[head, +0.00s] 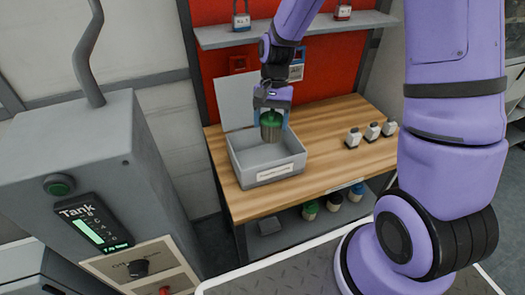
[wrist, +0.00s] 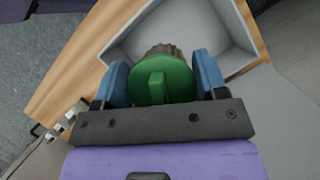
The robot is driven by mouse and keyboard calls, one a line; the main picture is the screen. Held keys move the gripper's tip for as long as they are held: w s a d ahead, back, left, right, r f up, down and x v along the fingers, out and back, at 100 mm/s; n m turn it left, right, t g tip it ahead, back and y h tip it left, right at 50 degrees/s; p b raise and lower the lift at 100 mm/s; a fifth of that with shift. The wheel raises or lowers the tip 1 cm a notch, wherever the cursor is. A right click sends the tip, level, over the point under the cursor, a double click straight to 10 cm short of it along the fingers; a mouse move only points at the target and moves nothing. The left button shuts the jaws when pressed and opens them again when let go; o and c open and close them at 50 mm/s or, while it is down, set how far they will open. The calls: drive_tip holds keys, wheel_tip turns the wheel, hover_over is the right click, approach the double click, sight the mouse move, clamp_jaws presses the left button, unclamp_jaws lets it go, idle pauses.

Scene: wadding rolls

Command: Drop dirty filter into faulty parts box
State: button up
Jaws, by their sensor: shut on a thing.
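A filter (head: 270,127) with a green cap and a grey-brown body is held by my gripper (head: 271,116). The blue fingers are shut on the green cap from both sides, as the wrist view also shows on the filter (wrist: 165,82). The filter hangs upright in the head view, over the grey box (head: 245,167) with a pale label on its front. The box's lid stands open at the back. In the wrist view the open box (wrist: 233,20) shows beneath the filter. I cannot tell the exact height of the filter over the box floor.
The box stands at the left end of a wooden table (head: 330,170). Several small white-and-black items (head: 372,132) stand on the right of the table. A shelf (head: 300,32) with padlocks is above. A grey tank cabinet (head: 75,180) stands at left.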

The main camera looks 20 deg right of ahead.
sight(271, 135)
drive_tip(key=shift+f, duration=2.55)
drive_tip(key=o, duration=1)
drive_tip(key=shift+r, duration=0.1)
drive_tip(key=v, duration=1)
drive_tip(key=shift+w+r, duration=0.15)
drive_tip(key=shift+d+r, duration=0.1)
